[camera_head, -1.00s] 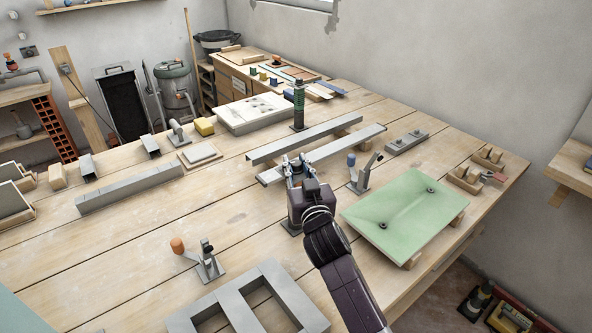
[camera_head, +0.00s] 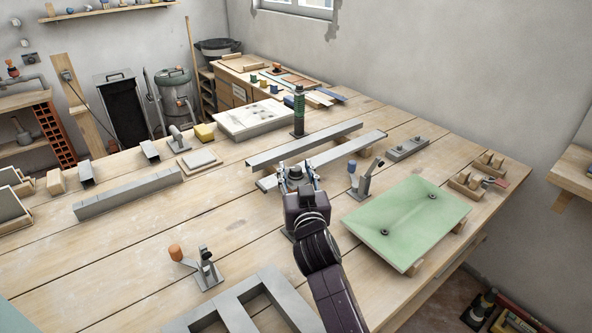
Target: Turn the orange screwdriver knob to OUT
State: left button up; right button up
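An orange knob (camera_head: 175,252) sits on the end of a lever on a small grey metal clamp (camera_head: 207,271), at the left front of the wooden bench. No OUT mark is readable at this size. My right gripper (camera_head: 297,172) is over the middle of the bench, to the right of and beyond the orange knob, well apart from it. Its two fingers are spread, and I see nothing held between them. The gripper and its arm hide part of the grey bar (camera_head: 340,150) behind. My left gripper is out of the picture.
A similar clamp with a blue knob (camera_head: 353,166) stands right of my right gripper. A green panel (camera_head: 408,222) lies on blocks at the right. A grey frame (camera_head: 225,308) lies in front of the orange knob. Bare bench boards (camera_head: 110,250) lie to its left.

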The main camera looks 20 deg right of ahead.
aim_at(297, 174)
jog(key=s, duration=0.5)
jog(key=s+a, duration=0.1)
jog(key=s, duration=0.1)
jog(key=shift+s+a, duration=0.1)
jog(key=shift+s, duration=0.1)
dwell(0.8)
